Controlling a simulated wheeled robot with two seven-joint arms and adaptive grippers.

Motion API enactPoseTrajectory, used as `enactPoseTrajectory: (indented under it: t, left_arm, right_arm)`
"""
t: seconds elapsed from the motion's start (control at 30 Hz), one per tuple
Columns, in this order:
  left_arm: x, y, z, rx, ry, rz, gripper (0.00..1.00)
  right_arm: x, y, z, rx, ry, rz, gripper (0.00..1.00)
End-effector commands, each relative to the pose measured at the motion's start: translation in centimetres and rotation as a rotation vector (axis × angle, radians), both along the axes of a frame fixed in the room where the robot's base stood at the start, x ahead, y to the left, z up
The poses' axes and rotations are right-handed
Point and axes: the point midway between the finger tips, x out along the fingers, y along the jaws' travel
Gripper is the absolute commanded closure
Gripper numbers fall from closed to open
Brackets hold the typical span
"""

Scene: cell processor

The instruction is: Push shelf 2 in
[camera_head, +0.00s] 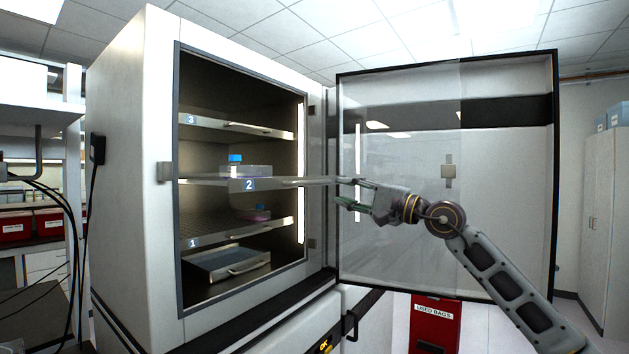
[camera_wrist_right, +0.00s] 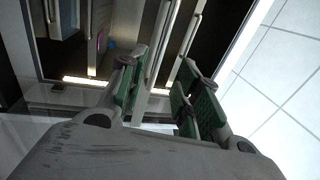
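Shelf 2 (camera_head: 215,181), with a blue "2" label, is in the middle of the open incubator. Its front edge reaches right, past the door opening, so it looks partly pulled out. A clear flask with a blue cap (camera_head: 235,159) stands on it. My right gripper (camera_head: 343,192) is at the right end of that edge, in front of the open glass door. In the right wrist view its green-padded fingers (camera_wrist_right: 163,80) are apart. A pale shelf edge shows beyond and between them; I cannot tell whether they touch it. My left gripper is not in view.
Shelf 3 (camera_head: 215,124) is above and shelf 1 (camera_head: 230,235) below, with a metal tray (camera_head: 225,262) at the bottom. The glass door (camera_head: 400,260) stands open to the right, behind my right arm. A red bin (camera_head: 434,325) is below it.

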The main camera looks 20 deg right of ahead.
Motion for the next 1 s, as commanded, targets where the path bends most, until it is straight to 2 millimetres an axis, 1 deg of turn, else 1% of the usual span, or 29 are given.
enactPoseTrajectory:
  t: [0.03,0.8,1.0]
  left_arm:
    - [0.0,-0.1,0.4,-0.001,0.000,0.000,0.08]
    - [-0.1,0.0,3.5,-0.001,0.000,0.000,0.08]
    - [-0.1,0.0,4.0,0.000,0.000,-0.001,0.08]
  right_arm:
    - [0.4,0.4,0.4,0.002,-0.001,0.002,0.67]
    - [6.2,4.9,1.8,0.001,0.000,0.001,0.67]
    - [7.4,5.8,2.1,0.002,0.000,0.000,0.67]
